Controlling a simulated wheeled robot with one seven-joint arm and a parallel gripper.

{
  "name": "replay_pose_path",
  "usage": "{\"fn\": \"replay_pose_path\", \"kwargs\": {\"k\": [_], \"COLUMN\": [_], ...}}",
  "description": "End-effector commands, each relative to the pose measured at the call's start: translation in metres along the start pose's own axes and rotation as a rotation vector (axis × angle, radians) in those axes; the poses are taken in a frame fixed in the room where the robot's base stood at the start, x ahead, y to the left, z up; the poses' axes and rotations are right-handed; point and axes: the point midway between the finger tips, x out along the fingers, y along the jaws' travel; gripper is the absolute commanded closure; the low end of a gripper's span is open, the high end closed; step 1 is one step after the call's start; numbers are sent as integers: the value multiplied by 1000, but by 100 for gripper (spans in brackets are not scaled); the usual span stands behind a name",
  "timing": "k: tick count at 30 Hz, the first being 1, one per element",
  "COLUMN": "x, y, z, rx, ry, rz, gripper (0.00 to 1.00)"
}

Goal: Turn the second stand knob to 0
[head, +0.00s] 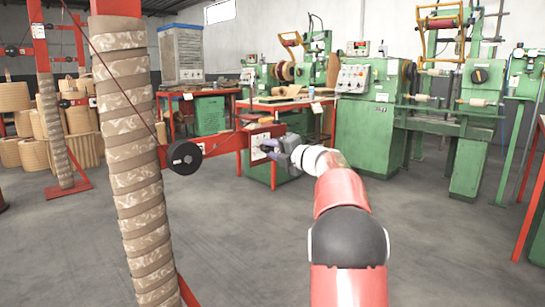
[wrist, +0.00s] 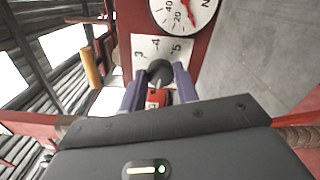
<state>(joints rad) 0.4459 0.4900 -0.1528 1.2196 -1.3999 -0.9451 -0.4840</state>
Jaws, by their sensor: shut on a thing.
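The stand knob (wrist: 160,72) is a dark round knob on a white plate (wrist: 146,45) marked with numbers; 3, 4 and 5 show in the wrist view. My gripper (wrist: 160,88) has its two purple-grey fingers on either side of the knob, shut on it. The fingers and the gripper body hide the lower part of the plate, and I cannot tell which number the knob points at. In the head view my gripper (head: 272,146) is at the right end of a red stand arm (head: 226,143), at its white plate (head: 260,140), and largely hides the knob.
A round gauge (wrist: 184,10) with a red needle sits beside the knob plate. A tall wrapped column (head: 130,130) and a black wheel (head: 184,158) stand left of my arm. Green machines (head: 365,115) fill the back. The grey floor (head: 440,235) at the right is clear.

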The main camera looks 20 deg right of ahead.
Motion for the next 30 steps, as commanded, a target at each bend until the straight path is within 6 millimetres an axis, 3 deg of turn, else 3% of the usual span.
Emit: {"fn": "replay_pose_path", "kwargs": {"k": [18, 30], "x": [1, 0], "y": [-3, -2], "z": [-2, -2], "rx": [-546, -719], "ry": [4, 4], "rz": [-2, -2], "gripper": [93, 93]}}
